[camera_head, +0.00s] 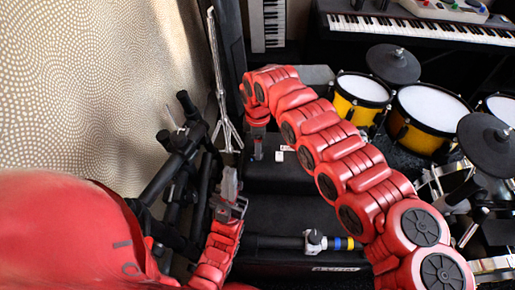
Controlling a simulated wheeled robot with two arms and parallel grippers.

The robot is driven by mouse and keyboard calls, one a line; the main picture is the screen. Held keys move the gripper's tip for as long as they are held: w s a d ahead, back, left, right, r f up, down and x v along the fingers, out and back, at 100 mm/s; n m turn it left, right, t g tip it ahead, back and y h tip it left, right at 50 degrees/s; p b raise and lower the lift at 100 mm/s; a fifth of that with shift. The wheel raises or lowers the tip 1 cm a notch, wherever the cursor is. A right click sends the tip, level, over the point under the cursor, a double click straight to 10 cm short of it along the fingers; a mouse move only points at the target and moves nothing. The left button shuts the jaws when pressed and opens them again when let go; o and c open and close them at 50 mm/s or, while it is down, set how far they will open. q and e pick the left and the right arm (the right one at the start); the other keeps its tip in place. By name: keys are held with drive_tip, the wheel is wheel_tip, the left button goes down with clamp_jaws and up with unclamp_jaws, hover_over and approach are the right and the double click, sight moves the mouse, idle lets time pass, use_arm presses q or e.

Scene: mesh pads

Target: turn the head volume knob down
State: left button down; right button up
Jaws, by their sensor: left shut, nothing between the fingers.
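I cannot make out the head volume knob. A black box-like unit (290,180), possibly an amplifier, lies below the arch of my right arm, with small white marks on its top. My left gripper (228,180) points up the picture at the left edge of this unit. It is shut and empty. My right arm arches in from the lower right and bends down at the far side. My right gripper (257,152) hangs at the far left part of the black unit, small and partly dark, so its fingers are unclear. I cannot tell whether either gripper touches anything.
A yellow drum kit (430,110) with dark cymbals stands at the right. A keyboard (430,25) is at the back. A black rack of bars (175,160) and a silver stand (222,90) are at the left, before a patterned wall (90,90).

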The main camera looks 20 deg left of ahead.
wheel_tip(320, 180, up, 14)
drive_tip(key=p, duration=0.1)
drive_tip(key=shift+s, duration=0.1)
idle(0.5)
